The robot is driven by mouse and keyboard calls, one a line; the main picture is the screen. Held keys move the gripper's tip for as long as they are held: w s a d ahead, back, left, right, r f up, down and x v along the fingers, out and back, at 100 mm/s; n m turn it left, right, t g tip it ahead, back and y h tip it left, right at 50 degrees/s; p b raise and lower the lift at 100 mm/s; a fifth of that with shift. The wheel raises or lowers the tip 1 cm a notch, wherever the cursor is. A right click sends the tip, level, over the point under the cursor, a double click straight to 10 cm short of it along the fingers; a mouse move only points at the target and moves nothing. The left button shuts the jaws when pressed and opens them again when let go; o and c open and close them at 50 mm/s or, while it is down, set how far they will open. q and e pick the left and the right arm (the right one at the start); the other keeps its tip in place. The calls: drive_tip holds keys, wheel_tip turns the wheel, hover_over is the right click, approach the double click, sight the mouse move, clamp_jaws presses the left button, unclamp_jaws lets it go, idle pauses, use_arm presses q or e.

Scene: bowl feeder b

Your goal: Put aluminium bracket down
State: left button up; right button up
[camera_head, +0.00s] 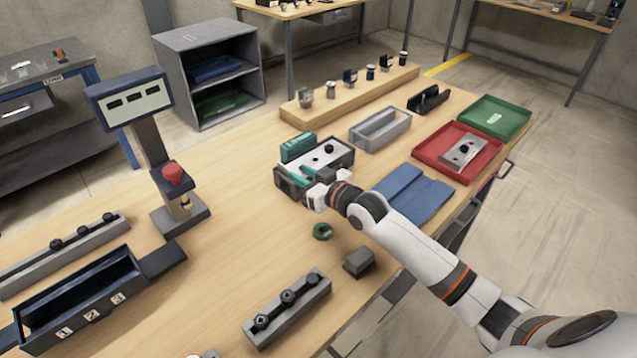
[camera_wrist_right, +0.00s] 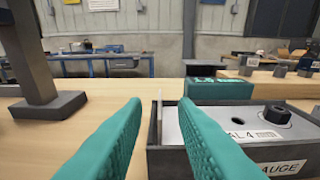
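The aluminium bracket (camera_head: 325,156), a light metal plate with a dark knob or hole, sits in the dark gauge box (camera_head: 288,181) on the bench. In the right wrist view its plate (camera_wrist_right: 225,119) carries an "AL 4" label, and the gauge box (camera_wrist_right: 176,160) reads "GAUGE". My right gripper (camera_wrist_right: 160,108) has teal fingers standing apart. A thin upright edge shows between them, at the near side of the box; I cannot tell whether it belongs to the bracket. In the head view my right gripper (camera_head: 301,179) is at the box's near left corner. My left gripper is not in view.
A red tray (camera_head: 433,164) holds another metal plate (camera_head: 463,152). A green tray (camera_head: 497,117), grey open block (camera_head: 380,129) and blue cloth (camera_head: 415,196) lie nearby. A display post (camera_head: 150,145) stands left; bare bench lies between.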

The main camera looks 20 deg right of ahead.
drive_tip(key=v, duration=0.5)
drive_tip(key=shift+s+d, duration=0.15)
drive_tip(key=shift+s, duration=0.2)
drive_tip(key=shift+o, duration=0.4)
idle(2.1)
